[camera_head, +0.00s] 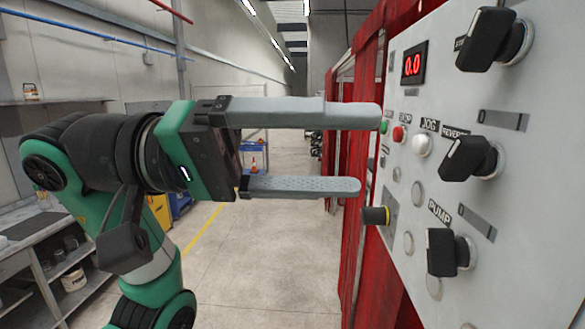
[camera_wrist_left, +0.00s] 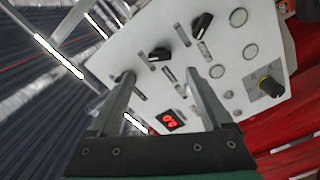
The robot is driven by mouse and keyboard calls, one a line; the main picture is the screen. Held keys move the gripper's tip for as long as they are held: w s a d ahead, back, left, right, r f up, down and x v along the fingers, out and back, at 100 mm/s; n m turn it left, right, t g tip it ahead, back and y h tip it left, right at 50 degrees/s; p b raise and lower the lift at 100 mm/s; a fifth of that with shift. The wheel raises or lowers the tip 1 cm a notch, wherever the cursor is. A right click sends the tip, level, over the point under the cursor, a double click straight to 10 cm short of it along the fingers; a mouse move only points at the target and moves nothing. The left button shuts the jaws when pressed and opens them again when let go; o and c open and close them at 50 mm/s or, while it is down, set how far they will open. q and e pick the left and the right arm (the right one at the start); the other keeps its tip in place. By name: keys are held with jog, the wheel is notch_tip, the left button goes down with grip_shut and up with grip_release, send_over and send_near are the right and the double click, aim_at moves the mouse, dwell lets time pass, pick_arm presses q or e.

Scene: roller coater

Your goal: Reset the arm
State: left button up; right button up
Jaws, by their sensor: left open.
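My left gripper (camera_head: 370,151) comes in from the left in the head view, its two long grey fingers level and spread wide apart. Nothing is between them. The upper fingertip is close to the left edge of the grey control panel (camera_head: 545,85), by the green button (camera_head: 384,127); I cannot tell whether it touches. In the left wrist view the open fingers (camera_wrist_left: 159,74) point toward the panel (camera_wrist_left: 235,20), which appears tilted. My right gripper is in neither view.
The panel carries a red digital display (camera_head: 413,66) reading 0.0, several black knobs (camera_head: 467,158), a red button (camera_head: 399,133) and a yellow-ringed knob (camera_head: 375,215). Red curtains (camera_head: 350,240) hang beside it. A shelf bench (camera_head: 35,235) stands left. The middle floor is open.

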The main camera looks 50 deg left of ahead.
pick_arm(q)
jog(key=v, duration=0.3)
jog(key=shift+s, duration=0.1)
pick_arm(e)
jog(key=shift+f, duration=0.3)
